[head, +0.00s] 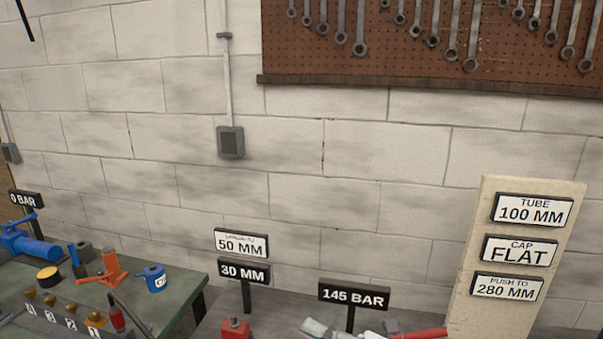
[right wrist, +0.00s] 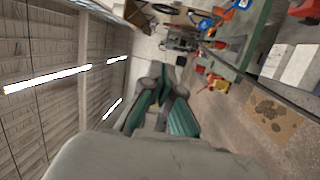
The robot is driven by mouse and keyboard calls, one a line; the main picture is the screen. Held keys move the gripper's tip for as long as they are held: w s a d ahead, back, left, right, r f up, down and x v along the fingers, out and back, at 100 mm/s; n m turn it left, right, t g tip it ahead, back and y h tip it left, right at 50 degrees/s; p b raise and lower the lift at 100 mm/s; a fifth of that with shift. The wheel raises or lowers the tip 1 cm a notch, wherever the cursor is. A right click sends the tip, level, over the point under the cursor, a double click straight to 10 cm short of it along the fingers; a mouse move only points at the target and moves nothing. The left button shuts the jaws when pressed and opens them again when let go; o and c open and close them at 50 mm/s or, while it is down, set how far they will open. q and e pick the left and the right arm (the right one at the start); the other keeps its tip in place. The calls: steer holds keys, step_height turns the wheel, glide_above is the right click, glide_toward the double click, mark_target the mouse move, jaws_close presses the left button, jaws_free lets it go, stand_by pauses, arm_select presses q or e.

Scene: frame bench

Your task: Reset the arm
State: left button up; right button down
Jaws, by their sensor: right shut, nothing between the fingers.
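My right gripper (right wrist: 165,90) shows in the right wrist view, its dark and teal fingers closed with nothing between them. It points out over the room, clear of any object, with the bench off to the right of that picture. In the head view I cannot make out either gripper clearly. My left gripper is not in view. The signs on the board (head: 463,305) read "TUBE 100 MM", "CAP FLAT" and "PUSH TO 280 MM".
A green bench (head: 185,290) at the lower left holds a blue tool (head: 18,240), an orange-red tool (head: 108,268) and a blue can (head: 155,278). Signs on posts read 30 MM (head: 243,271) and 145 BAR (head: 353,295). A pegboard (head: 400,65) with wrenches hangs on the wall.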

steer(key=w+d+m+t+h, duration=0.2)
steer(key=d+m+t+h, duration=0.9)
steer(key=m, duration=0.7)
steer(key=s+d+f+m+g+h, duration=0.5)
steer(key=d+f+m+h, duration=0.15)
steer(key=f, duration=0.35)
steer(key=s+f+m+g, duration=0.1)
steer(key=s+f+g, duration=0.55)
steer(key=s, duration=0.45)
steer(key=s+f+m+g, duration=0.2)
steer(key=s+f+g, duration=0.4)
steer(key=s, duration=0.5)
steer(key=s+f+b+x, duration=0.1)
steer(key=s+x, duration=0.2)
steer(key=x, duration=1.1)
steer(key=s+a+f+b+x, duration=0.15)
steer(key=s+x, duration=0.25)
steer(key=x, duration=1)
steer(key=s+d+f+g+b, duration=0.1)
steer(key=s+d+f, duration=0.3)
steer(key=s+f, duration=1.2)
steer(key=shift+s+d+f+n+g+b, duration=0.2)
steer(key=shift+s+f+n+g+b, duration=0.2)
steer(key=shift+f+b, duration=0.25)
